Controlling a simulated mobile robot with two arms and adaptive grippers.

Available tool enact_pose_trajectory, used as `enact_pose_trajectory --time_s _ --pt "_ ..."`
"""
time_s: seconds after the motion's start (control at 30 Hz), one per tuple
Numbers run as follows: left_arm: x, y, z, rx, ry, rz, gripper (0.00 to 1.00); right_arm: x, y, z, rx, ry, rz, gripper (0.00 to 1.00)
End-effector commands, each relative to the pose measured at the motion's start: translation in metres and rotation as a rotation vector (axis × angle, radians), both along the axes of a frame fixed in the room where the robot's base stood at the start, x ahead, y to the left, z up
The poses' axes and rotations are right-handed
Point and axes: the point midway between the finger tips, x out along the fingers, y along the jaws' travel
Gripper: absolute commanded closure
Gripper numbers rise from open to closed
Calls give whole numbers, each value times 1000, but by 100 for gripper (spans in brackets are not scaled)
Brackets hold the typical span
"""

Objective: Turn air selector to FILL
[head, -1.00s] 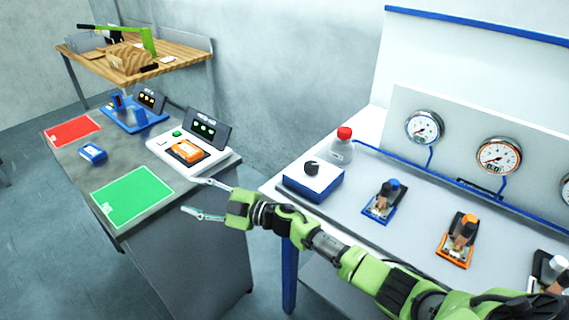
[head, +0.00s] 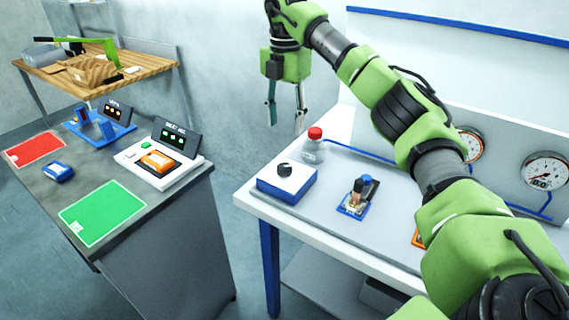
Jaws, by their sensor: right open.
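The air selector appears to be the white-topped blue box (head: 288,184) with a black round knob (head: 284,170), at the left end of the white bench. Its markings are too small to read. My right gripper (head: 286,128) is open and empty, pointing down. In the picture it shows above the box, near the red-capped bottle, and is apart from the knob. My right arm comes in from the lower right and hides part of the gauge panel. My left gripper is not in view.
A clear bottle with a red cap (head: 314,146) stands just behind the box. A blue fixture (head: 357,197) is to its right, and an orange one is mostly hidden by my arm. A grey table (head: 120,185) with red and green mats stands left, across a gap.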

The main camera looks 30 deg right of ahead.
Motion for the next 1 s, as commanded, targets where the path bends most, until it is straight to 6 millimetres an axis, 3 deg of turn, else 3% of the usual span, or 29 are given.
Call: enact_pose_trajectory --time_s 0.6,0.8,1.0 --pt "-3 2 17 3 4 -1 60 -1 1 -112 3 4 4 55" --pt "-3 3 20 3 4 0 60 0 1 -132 3 2 5 55" --pt "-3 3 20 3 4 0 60 0 2 -137 3 0 5 55"
